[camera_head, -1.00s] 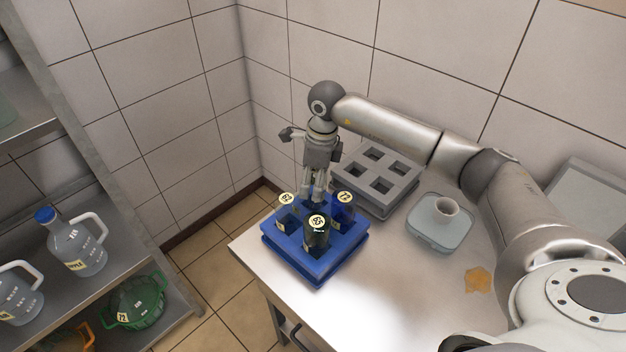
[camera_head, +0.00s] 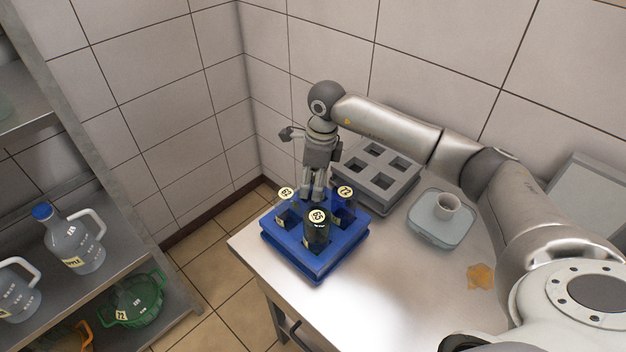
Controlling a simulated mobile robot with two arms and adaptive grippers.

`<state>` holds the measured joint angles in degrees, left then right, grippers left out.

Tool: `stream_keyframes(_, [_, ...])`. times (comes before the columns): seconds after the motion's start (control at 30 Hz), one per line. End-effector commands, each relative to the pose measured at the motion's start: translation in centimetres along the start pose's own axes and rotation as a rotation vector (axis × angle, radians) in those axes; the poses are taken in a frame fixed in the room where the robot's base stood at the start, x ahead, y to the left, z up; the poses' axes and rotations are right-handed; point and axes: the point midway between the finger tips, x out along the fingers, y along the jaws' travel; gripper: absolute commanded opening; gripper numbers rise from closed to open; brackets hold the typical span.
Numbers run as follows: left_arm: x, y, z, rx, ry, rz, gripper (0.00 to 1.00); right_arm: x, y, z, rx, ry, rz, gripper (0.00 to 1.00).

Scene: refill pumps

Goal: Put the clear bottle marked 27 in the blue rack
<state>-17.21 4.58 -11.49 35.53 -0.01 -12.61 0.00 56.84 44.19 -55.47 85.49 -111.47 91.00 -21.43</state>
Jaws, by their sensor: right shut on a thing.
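The blue rack (camera_head: 322,265) stands on the metal table near its left corner. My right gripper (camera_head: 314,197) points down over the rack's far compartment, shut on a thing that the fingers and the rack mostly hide. I take it for the clear bottle, but I cannot read a mark on it. My left gripper is not in view.
A grey rack (camera_head: 380,182) with empty compartments stands behind and right of the blue one. A pale container with a round neck (camera_head: 441,222) and an orange stain (camera_head: 481,276) are further right. Shelves with jugs (camera_head: 72,240) stand at left, across a floor gap.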

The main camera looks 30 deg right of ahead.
Motion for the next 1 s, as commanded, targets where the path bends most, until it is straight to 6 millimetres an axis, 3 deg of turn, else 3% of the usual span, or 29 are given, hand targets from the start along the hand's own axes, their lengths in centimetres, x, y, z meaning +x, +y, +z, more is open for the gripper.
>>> stream_keyframes(0.97, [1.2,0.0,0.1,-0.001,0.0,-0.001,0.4,1.3,0.0,-0.1,0.0,-0.001,-0.001,0.22])
stream_keyframes(1.0, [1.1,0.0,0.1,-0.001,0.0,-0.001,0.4,1.2,0.0,-0.1,0.0,-0.001,-0.001,0.53])
